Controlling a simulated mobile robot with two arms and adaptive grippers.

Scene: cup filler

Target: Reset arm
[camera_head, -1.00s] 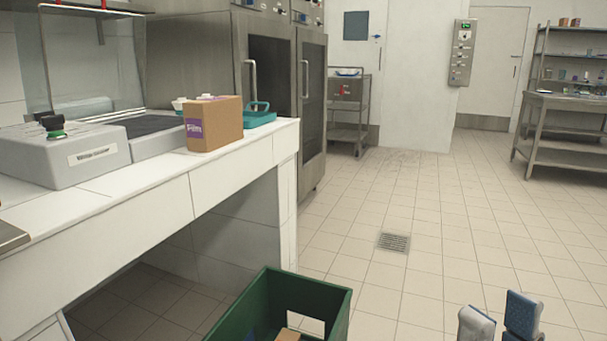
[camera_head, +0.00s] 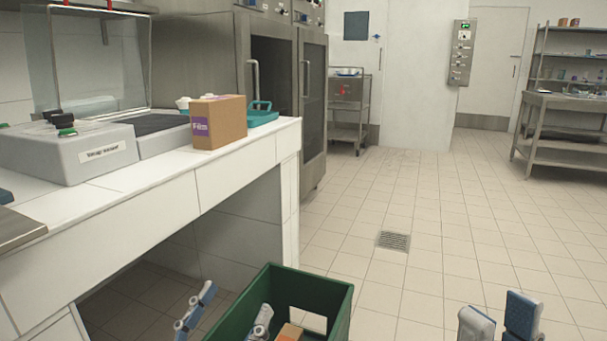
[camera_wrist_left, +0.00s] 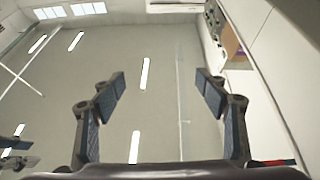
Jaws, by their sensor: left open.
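My left gripper (camera_head: 238,299) shows at the bottom of the head view with its two fingers wide apart. One finger is left of the green crate and the other appears against the crate's inside. In the left wrist view the left gripper (camera_wrist_left: 161,82) is open and empty, with ceiling between its fingers. My right gripper (camera_head: 498,308) is at the bottom right of the head view, its fingers apart with floor showing between them. Most of both arms is out of the head view.
A green crate (camera_head: 338,312) with a brown box (camera_head: 290,333) inside stands low beside the counter (camera_head: 140,207). On the counter are a grey machine (camera_head: 75,158), a cardboard box (camera_head: 222,124) and a teal tray (camera_head: 263,115). Tiled floor (camera_head: 440,215) to the right is free.

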